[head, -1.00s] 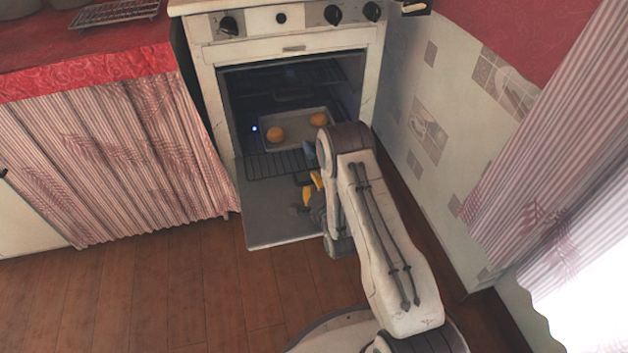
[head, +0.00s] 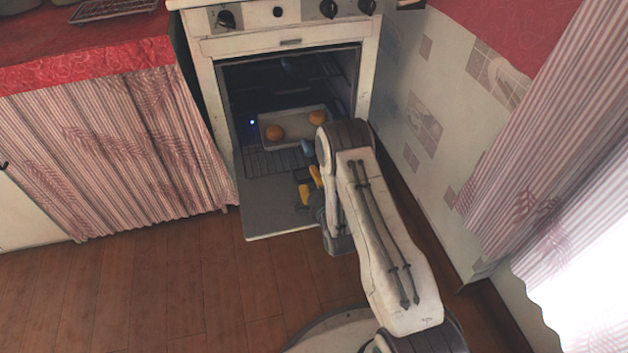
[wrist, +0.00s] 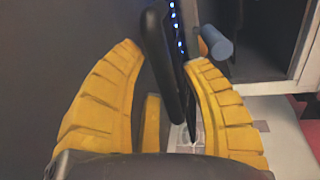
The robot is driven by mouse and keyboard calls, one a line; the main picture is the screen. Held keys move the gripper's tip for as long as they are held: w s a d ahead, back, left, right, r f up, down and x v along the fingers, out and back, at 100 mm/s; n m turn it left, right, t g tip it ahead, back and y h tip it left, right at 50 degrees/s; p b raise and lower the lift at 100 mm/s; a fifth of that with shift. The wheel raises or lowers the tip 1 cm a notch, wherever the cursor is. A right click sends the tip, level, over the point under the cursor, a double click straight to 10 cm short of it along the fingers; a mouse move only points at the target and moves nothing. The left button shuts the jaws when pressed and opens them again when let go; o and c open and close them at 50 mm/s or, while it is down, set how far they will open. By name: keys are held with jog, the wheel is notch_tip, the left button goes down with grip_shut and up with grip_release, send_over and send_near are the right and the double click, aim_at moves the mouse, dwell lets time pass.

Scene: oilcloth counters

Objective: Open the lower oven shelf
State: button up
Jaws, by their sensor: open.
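The oven (head: 290,46) stands open in the head view, its door (head: 270,205) folded down. Inside is a wire rack (head: 272,162), with a pale tray (head: 292,127) above or behind it. My gripper (head: 308,190) is low over the door near the rack's front, partly hidden by my arm. In the wrist view my gripper (wrist: 165,62) is open, its yellow fingers spread. A dark rounded bar (wrist: 160,65) lies between them, not clearly gripped; I cannot tell whether it belongs to the lower shelf. A blue cylinder (wrist: 216,43) is just beyond the right finger.
Two round orange-brown items (head: 273,132) sit on the tray. A curtained counter (head: 105,150) with a red cloth is on the left. A tiled wall (head: 430,120) is close on the right. The wooden floor (head: 170,290) at the front left is clear.

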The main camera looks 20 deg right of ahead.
jog(key=shift+o, duration=0.5)
jog(key=shift+v, duration=3.75)
jog(key=shift+r, duration=0.1)
